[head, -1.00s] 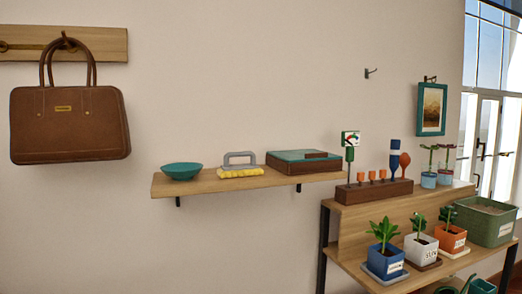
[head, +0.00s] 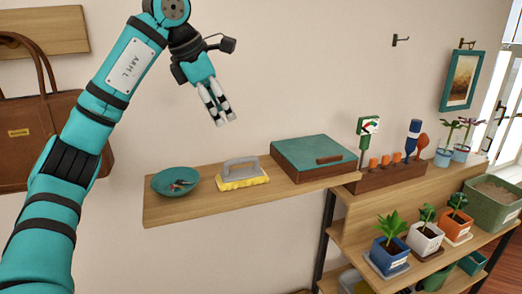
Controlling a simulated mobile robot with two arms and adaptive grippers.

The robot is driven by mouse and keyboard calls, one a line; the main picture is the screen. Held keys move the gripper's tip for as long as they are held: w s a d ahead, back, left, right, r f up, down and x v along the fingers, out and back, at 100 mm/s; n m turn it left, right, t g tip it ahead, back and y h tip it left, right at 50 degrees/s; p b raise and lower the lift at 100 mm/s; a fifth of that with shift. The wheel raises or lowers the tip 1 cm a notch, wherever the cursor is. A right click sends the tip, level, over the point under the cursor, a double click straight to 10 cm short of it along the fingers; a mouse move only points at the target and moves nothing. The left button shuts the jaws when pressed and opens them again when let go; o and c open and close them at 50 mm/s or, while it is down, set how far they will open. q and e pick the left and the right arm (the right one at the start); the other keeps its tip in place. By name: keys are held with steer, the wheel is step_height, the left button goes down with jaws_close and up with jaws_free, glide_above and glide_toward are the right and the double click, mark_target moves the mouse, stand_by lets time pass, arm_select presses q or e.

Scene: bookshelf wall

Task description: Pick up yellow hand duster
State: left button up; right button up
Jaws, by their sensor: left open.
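The yellow hand duster (head: 243,182) lies on the wooden wall shelf (head: 190,209), between a teal bowl and a teal-topped box. Its grey handle faces up and its yellow pad rests on the shelf. My left gripper (head: 220,115) hangs above the shelf, higher than the duster and slightly to its left in the picture. Its fingers point down, are a little apart and hold nothing. My right gripper is not in view.
The teal bowl (head: 176,182) with small items sits left of the duster. The teal-topped box (head: 314,157) stands to its right. A brown bag (head: 35,130) hangs at left, partly behind my arm. Potted plants stand on the rack (head: 350,235) at right.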

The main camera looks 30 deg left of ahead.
arm_select(q)
steer(key=p, duration=0.1)
glide_above(241, 159)
steer(key=s, duration=0.2)
step_height(241, 159, down, 10)
steer(key=shift+f, duration=0.1)
steer(key=shift+w+f+p, duration=0.2)
steer(key=shift+f+p, duration=0.2)
steer(key=shift+p, duration=0.05)
steer(key=x, duration=0.1)
steer(key=p+x, duration=0.1)
steer(key=x, duration=0.1)
steer(key=shift+w+a+f+p, duration=0.15)
steer(key=shift+a+f+p, duration=0.15)
steer(key=shift+p, duration=0.05)
steer(key=shift+w+f, duration=0.2)
steer(key=shift+f, duration=0.2)
steer(key=shift+d, duration=0.1)
steer(key=shift+c, duration=0.3)
jaws_close()
